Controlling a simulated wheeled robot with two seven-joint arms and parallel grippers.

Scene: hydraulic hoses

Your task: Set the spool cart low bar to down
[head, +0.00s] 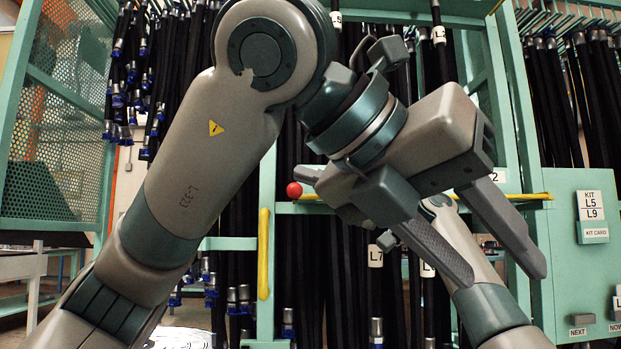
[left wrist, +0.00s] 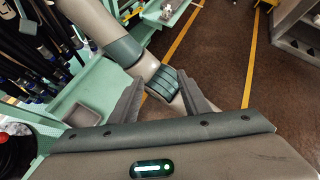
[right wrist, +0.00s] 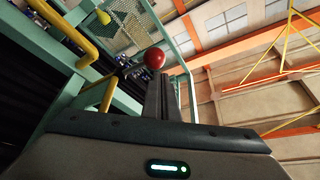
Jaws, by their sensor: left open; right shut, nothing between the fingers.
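A yellow horizontal bar (head: 525,197) crosses the green frame at mid height in the head view, partly hidden behind my grippers. A red ball (head: 294,190) shows near its left end; a red ball also shows in the right wrist view (right wrist: 154,58), just beyond my right fingertips. I cannot tell for sure which part is the low bar. My right gripper (right wrist: 162,82) is shut and empty, close to the red ball; contact is unclear. In the head view it is mostly hidden behind my left gripper (head: 503,275), which is open and empty, its fingers pointing down right.
Black hoses (head: 575,100) hang in the green racks behind. A yellow upright bar (head: 264,255) stands left of centre. A green panel with a kit card (head: 593,217) is at the right. My arms cross closely. Open brown floor (left wrist: 225,50) shows in the left wrist view.

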